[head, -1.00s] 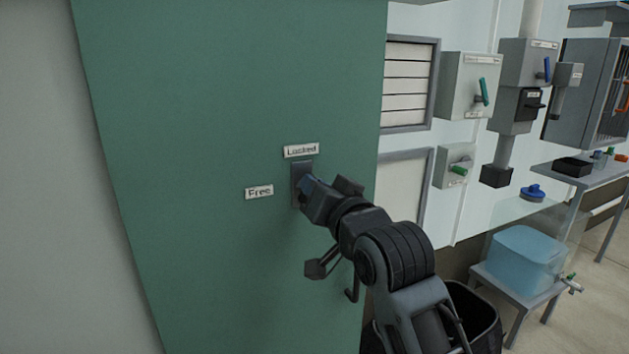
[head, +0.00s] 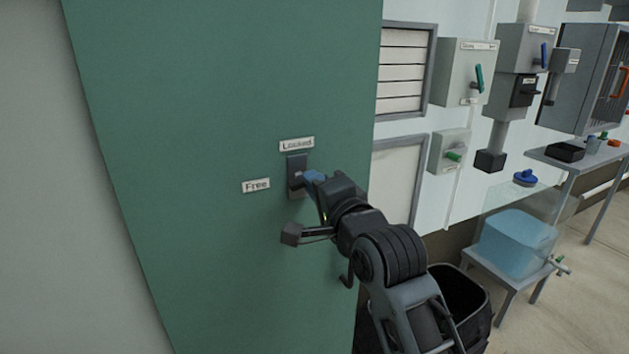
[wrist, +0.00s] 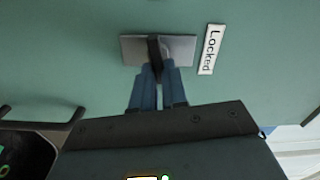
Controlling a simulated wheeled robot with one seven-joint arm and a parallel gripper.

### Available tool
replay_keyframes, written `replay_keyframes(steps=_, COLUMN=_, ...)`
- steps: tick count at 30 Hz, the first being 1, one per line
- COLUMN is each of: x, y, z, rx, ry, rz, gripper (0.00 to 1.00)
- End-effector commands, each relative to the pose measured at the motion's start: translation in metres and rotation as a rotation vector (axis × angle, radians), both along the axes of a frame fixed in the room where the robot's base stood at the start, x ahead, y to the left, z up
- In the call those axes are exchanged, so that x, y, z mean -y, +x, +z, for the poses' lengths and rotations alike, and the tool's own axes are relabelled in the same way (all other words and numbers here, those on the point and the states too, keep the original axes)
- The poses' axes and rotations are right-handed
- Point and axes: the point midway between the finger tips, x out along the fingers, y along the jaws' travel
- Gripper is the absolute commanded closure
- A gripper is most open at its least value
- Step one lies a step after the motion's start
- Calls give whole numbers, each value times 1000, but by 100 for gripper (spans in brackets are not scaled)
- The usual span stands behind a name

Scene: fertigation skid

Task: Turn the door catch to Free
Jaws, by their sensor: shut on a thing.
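The door catch is a dark lever (wrist: 153,48) on a grey plate (head: 297,162) on the green door (head: 220,90). A "Locked" label (head: 297,144) sits above the plate and a "Free" label (head: 256,185) to its left. My gripper (head: 312,182) reaches the catch from the right. In the wrist view its two blue fingers (wrist: 158,80) are shut on the lever, one on each side. The lever stands across the plate's middle in that view; the "Locked" label is to its right. In the head view the fingers hide much of the lever, so its exact angle is unclear.
Grey switch boxes (head: 466,72) with coloured handles hang on the wall to the right. A blue tank (head: 516,240) on a stand and a black bin (head: 465,300) are at lower right.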

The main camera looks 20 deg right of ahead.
Motion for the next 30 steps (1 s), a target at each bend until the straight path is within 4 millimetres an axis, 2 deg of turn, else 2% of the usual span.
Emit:
replay_keyframes(steps=12, x=1, y=0, z=-3, rx=-2, ry=185, rz=-1, gripper=100)
replay_keyframes(steps=29, x=1, y=0, z=-4, rx=-2, ry=210, rz=-2, gripper=100)
replay_keyframes(steps=30, x=1, y=0, z=-4, rx=-3, ry=210, rz=-2, gripper=84)
